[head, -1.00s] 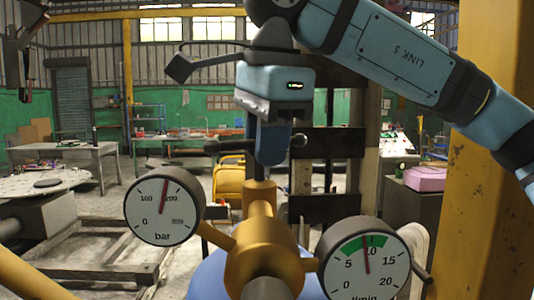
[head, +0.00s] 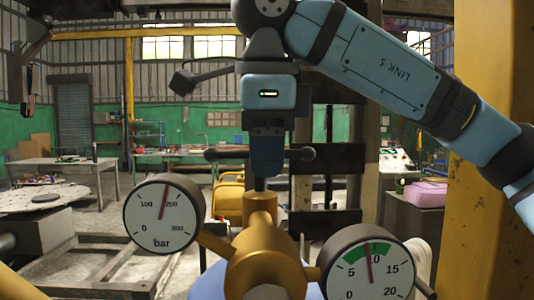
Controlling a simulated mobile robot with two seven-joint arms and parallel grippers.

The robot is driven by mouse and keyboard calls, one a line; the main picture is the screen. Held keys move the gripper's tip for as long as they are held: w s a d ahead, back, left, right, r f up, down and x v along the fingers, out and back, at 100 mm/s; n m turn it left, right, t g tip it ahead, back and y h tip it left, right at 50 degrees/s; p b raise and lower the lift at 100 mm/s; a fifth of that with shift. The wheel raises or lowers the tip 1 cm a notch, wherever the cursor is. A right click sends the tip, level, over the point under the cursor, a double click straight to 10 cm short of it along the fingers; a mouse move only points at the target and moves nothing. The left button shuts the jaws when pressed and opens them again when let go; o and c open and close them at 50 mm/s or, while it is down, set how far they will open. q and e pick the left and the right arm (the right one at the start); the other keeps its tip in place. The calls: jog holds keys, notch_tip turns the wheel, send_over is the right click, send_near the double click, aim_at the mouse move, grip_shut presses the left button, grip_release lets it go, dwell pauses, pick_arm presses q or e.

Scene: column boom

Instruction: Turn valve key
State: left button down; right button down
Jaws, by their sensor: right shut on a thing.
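The valve key is a dark T-handle (head: 229,153) with a round knob at each end. Its bar lies level across the head view, above the brass valve body (head: 265,255). Its short stem goes down into the valve's top collar. My right gripper (head: 267,160) points straight down from above. Its blue fingers are shut on the middle of the key's bar and hide that part. The bar gauge (head: 164,215) on the left has its red needle between 100 and 200. The flow gauge (head: 366,270) on the right has its needle in the green band, near 10. My left gripper is not in view.
A yellow post (head: 490,110) stands close on the right, behind my right arm. Dark upright framing (head: 345,180) stands behind the key. A grey table (head: 65,165) and a round plate (head: 40,198) are farther off at left.

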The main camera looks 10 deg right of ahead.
jog(key=shift+w+r, duration=0.1)
jog(key=c, duration=1.2)
grip_release()
jog(key=shift+w, duration=0.15)
jog(key=s+r, duration=0.1)
jog(key=r, duration=0.3)
jog(key=r+p, duration=0.1)
jog(key=r, duration=0.4)
jog(key=s+r+p, duration=0.1)
jog(key=r, duration=0.3)
jog(key=shift+s+a+r, duration=0.15)
jog(key=shift+s+a, duration=0.1)
jog(key=shift+s, duration=0.05)
